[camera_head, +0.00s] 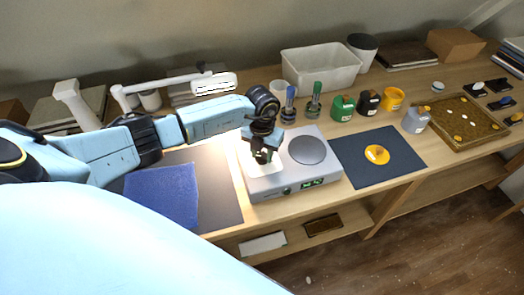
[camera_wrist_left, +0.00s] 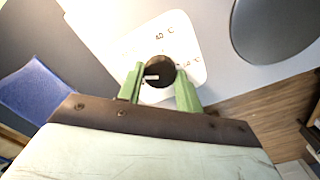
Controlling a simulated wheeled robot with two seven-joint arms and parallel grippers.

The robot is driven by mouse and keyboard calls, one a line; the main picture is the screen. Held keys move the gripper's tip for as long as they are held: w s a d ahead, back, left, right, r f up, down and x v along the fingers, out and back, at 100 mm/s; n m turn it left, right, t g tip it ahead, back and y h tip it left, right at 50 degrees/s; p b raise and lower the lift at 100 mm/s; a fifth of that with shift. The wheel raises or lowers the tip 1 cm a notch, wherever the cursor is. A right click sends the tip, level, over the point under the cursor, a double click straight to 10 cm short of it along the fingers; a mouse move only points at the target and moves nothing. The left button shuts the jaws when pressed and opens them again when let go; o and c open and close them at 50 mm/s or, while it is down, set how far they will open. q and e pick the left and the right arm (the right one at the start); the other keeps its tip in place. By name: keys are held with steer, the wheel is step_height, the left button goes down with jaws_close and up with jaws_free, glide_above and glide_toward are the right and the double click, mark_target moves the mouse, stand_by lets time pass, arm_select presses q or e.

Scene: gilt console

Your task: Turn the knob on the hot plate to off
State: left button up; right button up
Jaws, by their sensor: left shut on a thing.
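The hot plate (camera_head: 328,167) is a grey box near the front edge of the bench, with a round dark heating disc (camera_head: 307,150) on top. In the left wrist view, its knob (camera_wrist_left: 160,68) is dark and round with a pale pointer mark, on a white panel (camera_wrist_left: 182,32) with small markings I cannot read clearly. My left gripper (camera_head: 264,157) is above the panel, left of the disc. Its green fingers (camera_wrist_left: 158,84) are shut on the knob, one on each side. In the head view the gripper hides the knob. My right gripper is not in view.
A dark mat (camera_head: 400,150) with a yellow round object (camera_head: 377,155) lies right of the hot plate. A blue cloth (camera_head: 165,195) lies to the left. Two upright tools (camera_head: 314,100) and several small containers stand behind. A wooden tray (camera_head: 437,108) is farther right.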

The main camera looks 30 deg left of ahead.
mark_target(262, 156)
arm_select(q)
steer(key=n+p, duration=0.1)
steer(key=n, duration=0.3)
steer(key=shift+r+n, duration=0.1)
steer(key=shift+n, duration=0.2)
steer(key=shift+n+p, duration=0.75)
steer(key=shift+n, duration=1.15)
steer(key=o, duration=1)
step_height(262, 156, up, 13)
steer(key=shift+r+b, duration=0.15)
steer(key=shift+b, duration=0.2)
